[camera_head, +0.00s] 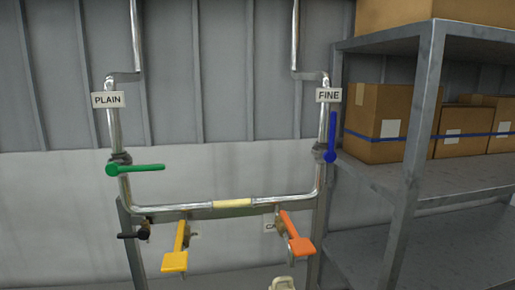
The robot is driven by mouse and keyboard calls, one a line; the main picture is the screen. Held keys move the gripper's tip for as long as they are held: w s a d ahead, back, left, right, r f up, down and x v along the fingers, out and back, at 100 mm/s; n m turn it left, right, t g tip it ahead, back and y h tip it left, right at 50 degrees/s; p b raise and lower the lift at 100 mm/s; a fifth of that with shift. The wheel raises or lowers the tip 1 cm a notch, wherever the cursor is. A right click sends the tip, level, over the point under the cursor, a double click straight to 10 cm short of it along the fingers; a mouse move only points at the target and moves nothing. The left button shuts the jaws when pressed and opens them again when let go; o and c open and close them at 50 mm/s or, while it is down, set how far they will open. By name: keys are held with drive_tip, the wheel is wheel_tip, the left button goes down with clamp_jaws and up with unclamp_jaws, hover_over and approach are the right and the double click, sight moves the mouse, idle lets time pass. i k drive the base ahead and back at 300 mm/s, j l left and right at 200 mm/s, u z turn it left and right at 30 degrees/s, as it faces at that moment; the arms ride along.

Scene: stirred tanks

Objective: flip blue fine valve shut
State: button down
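The blue valve lever (331,138) is on the right-hand pipe, under the white FINE label (329,95). Its handle points up from a round blue hub at its lower end, roughly in line with the upright pipe (323,125). Nothing touches it. No gripper fingers show in the picture. A small pale piece pokes up at the bottom edge, right of the middle, and I cannot tell whether it is part of my arm.
A green lever (142,168) lies level across the left pipe under the PLAIN label (108,99). Yellow (175,260) and orange (300,246) levers and a black knob (127,235) sit below. A metal shelf (415,140) with cartons stands close to the right of the blue lever.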

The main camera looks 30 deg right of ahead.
sight(332, 133)
drive_tip(key=k+l+u, duration=0.1)
drive_tip(key=k+u, duration=0.5)
drive_tip(key=k, duration=0.25)
drive_tip(key=k+l+u, duration=0.25)
drive_tip(key=l, duration=0.25)
drive_tip(key=k+l+u, duration=0.25)
drive_tip(key=l, duration=0.2)
drive_tip(key=k+l+u, duration=0.25)
drive_tip(key=l, duration=0.2)
drive_tip(key=l+u, duration=0.15)
drive_tip(key=l, duration=0.2)
drive_tip(key=k+l+u, duration=0.15)
drive_tip(key=l, duration=0.2)
drive_tip(key=k+l+u, duration=0.15)
drive_tip(key=l, duration=0.2)
drive_tip(key=i, duration=0.05)
